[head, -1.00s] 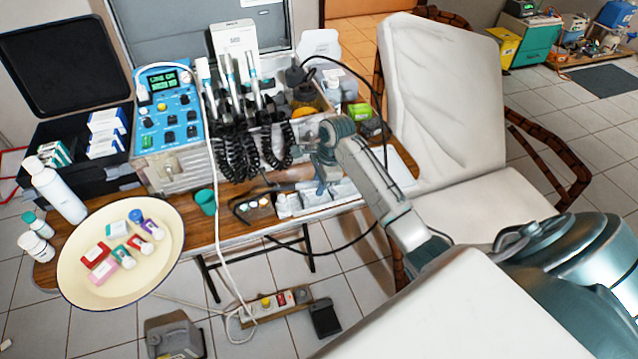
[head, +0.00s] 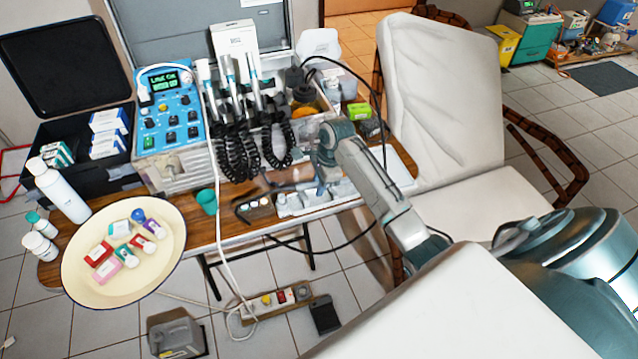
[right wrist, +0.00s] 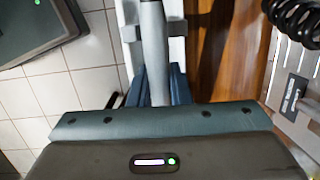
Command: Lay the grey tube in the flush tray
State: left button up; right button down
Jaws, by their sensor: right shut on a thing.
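My right gripper (head: 323,182) is over the white flush tray (head: 292,208) at the front edge of the wooden table. In the right wrist view its dark blue fingers (right wrist: 160,88) are shut on the grey tube (right wrist: 154,42), which runs straight out from between them. The white tray (right wrist: 177,52) shows on both sides of the tube there, so the tube lines up over it. I cannot tell whether the tube touches the tray floor. In the head view the tube is too small and covered to make out. My left gripper is not in view.
A dental unit (head: 170,110) with coiled black hoses stands behind the tray. A cream plate (head: 80,285) holds several small boxes. A white cable hangs over the table edge.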

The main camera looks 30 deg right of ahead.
jog(key=shift+f, duration=0.2)
jog(key=shift+f+p, duration=0.4)
jog(key=shift+f, duration=0.1)
jog(key=shift+p, duration=0.5)
jog(key=shift+f, duration=0.1)
jog(key=c, duration=1.3)
grip_release()
jog(key=shift+o, duration=0.2)
